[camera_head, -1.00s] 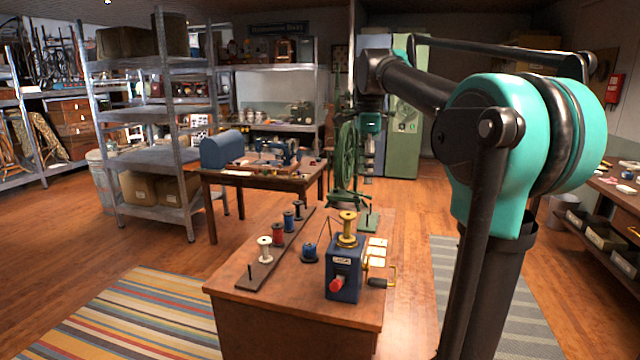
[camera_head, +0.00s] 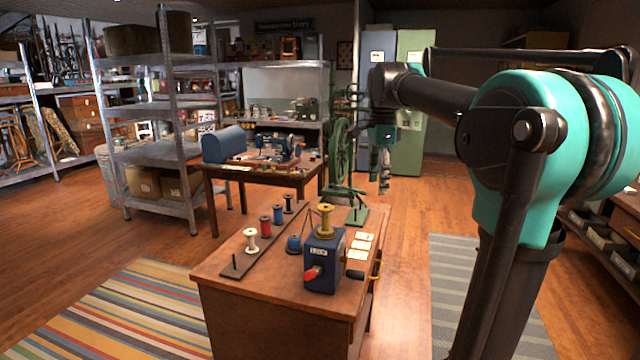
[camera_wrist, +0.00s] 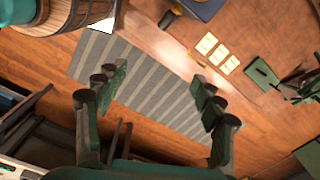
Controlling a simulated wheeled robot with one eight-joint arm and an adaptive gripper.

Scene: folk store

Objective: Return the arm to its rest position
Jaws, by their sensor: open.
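My gripper (camera_head: 384,180) hangs downward at the end of my arm, beyond the wooden desk and to the right of a green spinning wheel in the head view. It is small and partly blurred there. In the wrist view my gripper (camera_wrist: 160,88) has its two dark green fingers spread wide apart, with nothing between them. Behind the fingers lie a grey striped rug (camera_wrist: 150,85) and wooden floor. My gripper appears clear of the desk and touches nothing that I can see.
A wooden desk (camera_head: 275,325) bears a blue winding device (camera_head: 323,262), several spools and pale cards (camera_head: 358,254). The green spinning wheel (camera_head: 340,155) stands behind it. A barrel (camera_wrist: 75,14) shows at upper left in the wrist view.

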